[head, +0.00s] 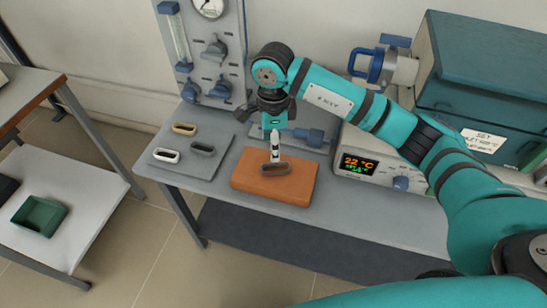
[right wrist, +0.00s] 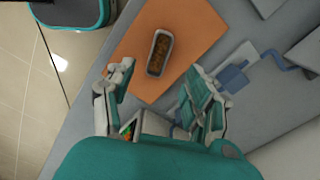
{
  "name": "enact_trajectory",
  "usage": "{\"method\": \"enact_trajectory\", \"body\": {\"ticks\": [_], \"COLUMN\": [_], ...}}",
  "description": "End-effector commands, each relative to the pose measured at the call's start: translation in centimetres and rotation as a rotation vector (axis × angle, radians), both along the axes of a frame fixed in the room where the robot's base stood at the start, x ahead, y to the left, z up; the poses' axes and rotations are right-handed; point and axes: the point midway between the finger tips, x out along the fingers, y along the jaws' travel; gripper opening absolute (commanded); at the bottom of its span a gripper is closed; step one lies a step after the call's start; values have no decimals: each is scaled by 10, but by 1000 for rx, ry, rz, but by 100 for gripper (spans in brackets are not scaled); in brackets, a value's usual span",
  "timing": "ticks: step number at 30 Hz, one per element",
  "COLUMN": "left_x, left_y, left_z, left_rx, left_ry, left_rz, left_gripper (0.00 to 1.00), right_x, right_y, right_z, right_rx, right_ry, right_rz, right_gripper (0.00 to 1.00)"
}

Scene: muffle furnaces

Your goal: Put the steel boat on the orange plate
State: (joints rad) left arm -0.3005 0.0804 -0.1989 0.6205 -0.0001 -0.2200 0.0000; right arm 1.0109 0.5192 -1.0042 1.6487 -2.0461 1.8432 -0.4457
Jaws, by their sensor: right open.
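A grey metal boat (head: 275,169), which looks like the steel boat, lies on the orange plate (head: 257,188). In the right wrist view the boat (right wrist: 154,63) has a pale rim and brownish contents, and rests on the plate (right wrist: 190,28). My right gripper (head: 275,154) points down over the boat. In the right wrist view the gripper (right wrist: 158,84) is open, its fingers spread with nothing between them; the boat lies just beyond the fingertips. My left gripper is in neither view.
A grey mat (head: 180,173) left of the plate carries a tan boat (head: 185,128), a white boat (head: 166,155) and a dark grey boat (head: 203,149). A furnace (head: 490,90) with a lit display stands right. A green tray (head: 40,215) sits on the left table.

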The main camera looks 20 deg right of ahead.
Motion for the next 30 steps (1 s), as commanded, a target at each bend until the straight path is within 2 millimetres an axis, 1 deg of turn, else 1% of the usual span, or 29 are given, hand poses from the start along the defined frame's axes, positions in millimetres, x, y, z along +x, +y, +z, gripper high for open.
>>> {"method": "enact_trajectory", "body": {"ticks": [1,3,7,11,18,20,22,23,24,26,27,28,29,30], "left_x": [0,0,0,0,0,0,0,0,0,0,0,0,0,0], "left_y": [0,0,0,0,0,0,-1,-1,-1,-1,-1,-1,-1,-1], "left_z": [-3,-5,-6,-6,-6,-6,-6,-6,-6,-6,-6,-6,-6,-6], "left_rx": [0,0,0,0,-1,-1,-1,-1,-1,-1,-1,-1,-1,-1], "left_ry": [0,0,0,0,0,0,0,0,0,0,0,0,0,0], "left_rz": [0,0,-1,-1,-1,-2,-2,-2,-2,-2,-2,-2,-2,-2], "left_gripper": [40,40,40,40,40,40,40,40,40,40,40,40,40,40], "right_x": [1,1,0,0,0,-2,-7,-12,-20,-35,-49,-59,-69,-82], "right_y": [0,0,0,0,0,5,22,34,55,95,125,147,168,193], "right_z": [9,19,31,35,35,33,28,25,21,19,24,31,41,60], "right_rx": [0,-1,-1,0,1,20,89,140,228,404,549,667,791,962], "right_ry": [-5,-4,-1,0,1,4,10,19,30,56,83,108,134,177], "right_rz": [0,-1,-1,-1,0,4,17,24,33,40,33,19,-1,-45], "right_gripper": [54,54,54,54,54,54,54,54,54,54,54,54,54,54]}}
